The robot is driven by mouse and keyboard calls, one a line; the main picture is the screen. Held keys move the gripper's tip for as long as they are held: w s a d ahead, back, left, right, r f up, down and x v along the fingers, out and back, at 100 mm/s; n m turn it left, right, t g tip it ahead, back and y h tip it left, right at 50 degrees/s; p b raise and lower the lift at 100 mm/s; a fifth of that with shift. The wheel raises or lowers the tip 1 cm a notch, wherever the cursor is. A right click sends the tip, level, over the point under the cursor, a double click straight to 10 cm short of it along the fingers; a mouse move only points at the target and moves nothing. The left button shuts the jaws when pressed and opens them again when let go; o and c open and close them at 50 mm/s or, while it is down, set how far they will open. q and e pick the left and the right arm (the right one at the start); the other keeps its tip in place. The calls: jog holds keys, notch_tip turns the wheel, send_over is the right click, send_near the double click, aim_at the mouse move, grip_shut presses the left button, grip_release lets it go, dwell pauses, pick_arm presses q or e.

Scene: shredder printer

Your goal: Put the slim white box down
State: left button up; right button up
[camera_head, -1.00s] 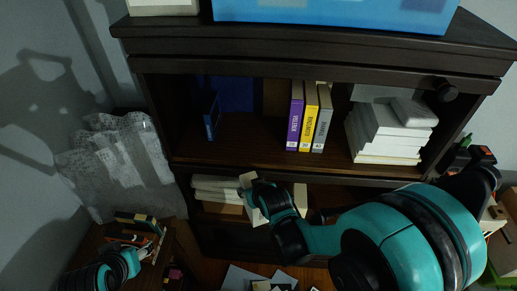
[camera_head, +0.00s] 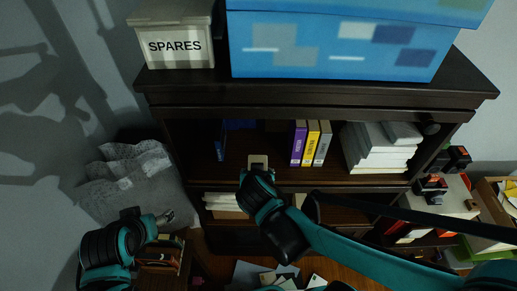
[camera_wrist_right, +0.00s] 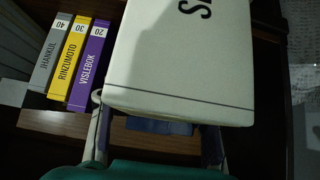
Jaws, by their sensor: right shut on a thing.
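The slim white box (camera_wrist_right: 180,60) fills the upper middle of the right wrist view, with part of a dark letter label at its top edge. My right gripper (camera_head: 258,170) is shut on it; in the head view only a small pale part of the box (camera_head: 258,160) shows above the gripper, in front of the bookcase's middle shelf opening. I cannot tell whether the box touches the shelf. My left gripper (camera_head: 165,218) is at the lower left, apart from the bookcase; its jaw opening is not clear.
The dark bookcase (camera_head: 290,98) carries a SPARES box (camera_head: 175,47) and a large blue box (camera_head: 340,45) on top.

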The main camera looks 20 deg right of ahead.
jog(key=w+d+b, duration=0.1)
jog(key=w+d, duration=0.2)
jog(key=w, duration=0.5)
jog(key=w+d+b, duration=0.1)
jog(key=w+d, duration=0.1)
jog(key=w, duration=0.7)
notch_tip(320, 180, down, 7)
jog(key=shift+f+b, duration=0.1)
jog(key=shift+b, duration=0.65)
jog(key=shift+w, duration=0.2)
jog(key=shift+s+f, duration=0.1)
jog(key=shift+f, duration=0.15)
jog(key=o, duration=1.2)
jog(key=shift+o, duration=0.2)
